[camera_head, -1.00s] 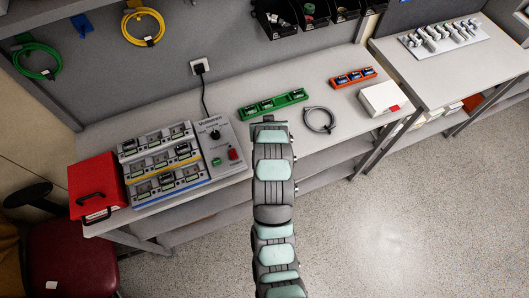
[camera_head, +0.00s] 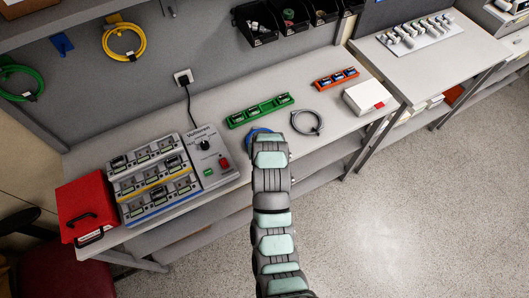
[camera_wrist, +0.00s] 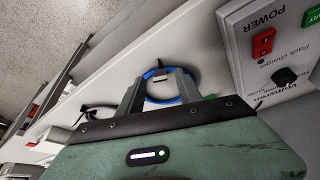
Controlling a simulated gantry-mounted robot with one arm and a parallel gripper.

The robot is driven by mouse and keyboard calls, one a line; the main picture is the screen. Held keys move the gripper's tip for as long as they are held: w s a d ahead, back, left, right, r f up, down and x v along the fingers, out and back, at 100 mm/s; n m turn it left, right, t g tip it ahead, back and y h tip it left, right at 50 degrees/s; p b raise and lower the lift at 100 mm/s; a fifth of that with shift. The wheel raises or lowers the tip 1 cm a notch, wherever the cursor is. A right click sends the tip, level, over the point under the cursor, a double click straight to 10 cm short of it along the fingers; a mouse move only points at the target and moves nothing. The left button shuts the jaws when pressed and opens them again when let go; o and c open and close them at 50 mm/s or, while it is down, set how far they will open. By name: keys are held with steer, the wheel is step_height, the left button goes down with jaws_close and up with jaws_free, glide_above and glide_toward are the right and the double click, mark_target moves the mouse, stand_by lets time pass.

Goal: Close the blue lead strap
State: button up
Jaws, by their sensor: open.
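The blue lead (camera_head: 256,133) lies coiled on the bench, partly hidden behind my arm in the head view. In the wrist view the blue lead (camera_wrist: 153,98) shows as a loop between and beyond my fingers. A small pale piece on the loop's far side may be its strap (camera_wrist: 159,76); whether it is open or closed is too small to tell. My gripper (camera_wrist: 157,82) is open, with its two fingers apart and pointing toward the coil. Nothing is visibly held between them. In the head view my arm hides the fingers.
The grey charger panel (camera_head: 207,157) with a red power switch stands left of the blue coil. A green tray (camera_head: 259,110) lies behind it. A grey coiled lead (camera_head: 307,122) is to the right, then an orange tray (camera_head: 336,78) and a white box (camera_head: 369,97).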

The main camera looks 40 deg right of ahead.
steer(key=shift+x, duration=1.25)
steer(key=shift+c, duration=0.3)
jaws_close()
